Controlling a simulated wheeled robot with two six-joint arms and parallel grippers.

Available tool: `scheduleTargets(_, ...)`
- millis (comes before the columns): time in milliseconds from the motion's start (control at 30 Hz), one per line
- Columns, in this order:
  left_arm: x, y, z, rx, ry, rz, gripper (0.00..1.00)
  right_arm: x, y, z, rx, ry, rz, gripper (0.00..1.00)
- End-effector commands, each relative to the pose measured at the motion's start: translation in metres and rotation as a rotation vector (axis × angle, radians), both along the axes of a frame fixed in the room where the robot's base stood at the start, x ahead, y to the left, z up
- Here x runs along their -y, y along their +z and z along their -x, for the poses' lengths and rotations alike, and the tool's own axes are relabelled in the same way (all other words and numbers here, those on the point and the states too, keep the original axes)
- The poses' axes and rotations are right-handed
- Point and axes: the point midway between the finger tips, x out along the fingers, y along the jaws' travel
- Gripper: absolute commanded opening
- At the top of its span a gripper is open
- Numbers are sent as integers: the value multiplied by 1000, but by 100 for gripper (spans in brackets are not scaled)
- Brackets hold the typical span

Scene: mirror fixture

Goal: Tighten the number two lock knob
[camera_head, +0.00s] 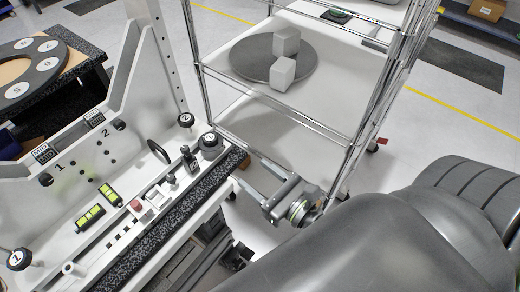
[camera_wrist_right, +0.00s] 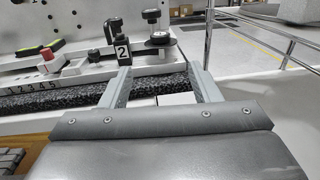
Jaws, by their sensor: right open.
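A black round knob (camera_head: 209,140) with a pale numbered top, seemingly a 2, stands at the right end of the white fixture (camera_head: 122,222). In the wrist view, a black knob with a silvery collar (camera_wrist_right: 159,39) stands ahead of the fingertips. A black block marked 2 (camera_wrist_right: 122,50) is to its left. My right gripper (camera_head: 252,170) is open and empty, to the right of the fixture's end and apart from the knob. Its two fingers (camera_wrist_right: 160,76) point toward the fixture, with a gap between them. My left gripper is out of view.
Another black knob (camera_head: 185,119) stands close behind. A knob marked 1 (camera_head: 18,258) is at the far left. A red button (camera_head: 136,205) and speckled black edge (camera_head: 175,225) line the fixture's front. A wire rack (camera_head: 350,150) stands beside my right gripper.

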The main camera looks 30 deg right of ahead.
Motion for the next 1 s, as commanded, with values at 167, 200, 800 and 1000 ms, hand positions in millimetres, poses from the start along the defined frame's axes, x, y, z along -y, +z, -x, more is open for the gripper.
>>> scheduleTargets(167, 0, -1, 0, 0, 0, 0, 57, 0, 0, 2, 0, 1, -1, 56)
scheduleTargets(200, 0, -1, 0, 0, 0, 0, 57, 0, 0, 2, 0, 1, -1, 56)
scheduleTargets(800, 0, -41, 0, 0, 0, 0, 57, 33, -16, -12, 40, 244, -3, 56)
scheduleTargets(1000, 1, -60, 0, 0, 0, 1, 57, 54, -14, -24, 27, 368, -2, 56)
